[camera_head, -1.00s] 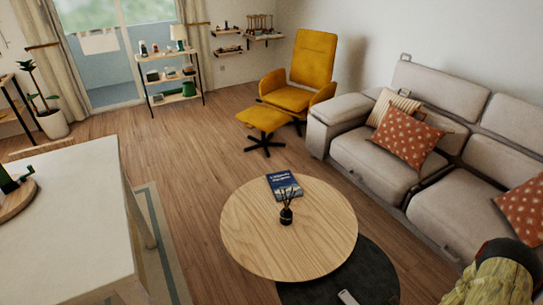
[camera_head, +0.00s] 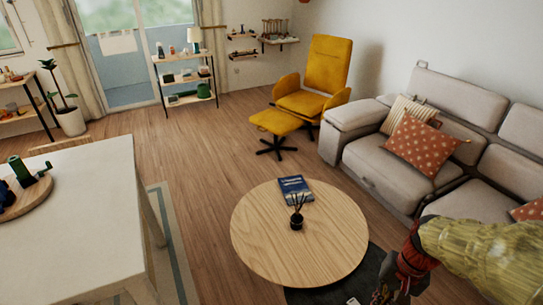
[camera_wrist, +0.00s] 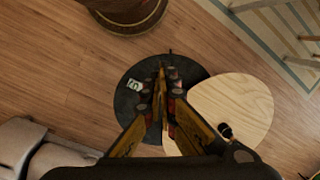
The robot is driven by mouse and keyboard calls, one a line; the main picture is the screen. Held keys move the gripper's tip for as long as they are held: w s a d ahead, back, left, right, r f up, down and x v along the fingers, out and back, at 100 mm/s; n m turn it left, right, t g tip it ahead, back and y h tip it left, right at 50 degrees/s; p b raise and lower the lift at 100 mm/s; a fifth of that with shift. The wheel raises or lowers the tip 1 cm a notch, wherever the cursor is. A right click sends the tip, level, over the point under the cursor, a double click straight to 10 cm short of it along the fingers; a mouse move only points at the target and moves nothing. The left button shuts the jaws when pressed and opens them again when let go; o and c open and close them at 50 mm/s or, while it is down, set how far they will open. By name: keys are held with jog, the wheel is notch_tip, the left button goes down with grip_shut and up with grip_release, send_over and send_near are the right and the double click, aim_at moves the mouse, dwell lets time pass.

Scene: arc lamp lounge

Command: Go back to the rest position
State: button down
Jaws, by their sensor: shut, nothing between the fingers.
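My gripper (camera_head: 388,292) shows at the lower right of the head view, at the end of my yellow-green sleeved arm, and points downward. In the wrist view its two fingers (camera_wrist: 162,68) are together and hold nothing. In the wrist view they lie over the dark round low table (camera_wrist: 127,100), next to the pale round wooden table (camera_wrist: 235,103). The fingertips appear apart from both tables, but their height is hard to tell.
A blue book (camera_head: 295,189) and a reed diffuser (camera_head: 297,222) stand on the wooden table. The grey sofa (camera_head: 385,165) is at the right, a white table (camera_head: 80,230) at the left. A yellow armchair (camera_head: 325,75) stands behind. The floor between is clear.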

jog(key=s+a+r+n+t+h, duration=0.1)
jog(key=a+r+n+t, duration=0.2)
jog(key=a+r, duration=0.2)
jog(key=s+a+r+n+t, duration=0.1)
jog(key=a+r, duration=0.4)
jog(key=r, duration=0.6)
jog(key=n+t, duration=0.1)
jog(key=n, duration=0.1)
jog(key=shift+s+r+n+t+h, duration=0.3)
jog(key=shift+r+t+h, duration=0.05)
jog(key=shift+t+h, duration=0.05)
jog(key=c, duration=2.3)
grip_release()
jog(key=shift+a, duration=0.1)
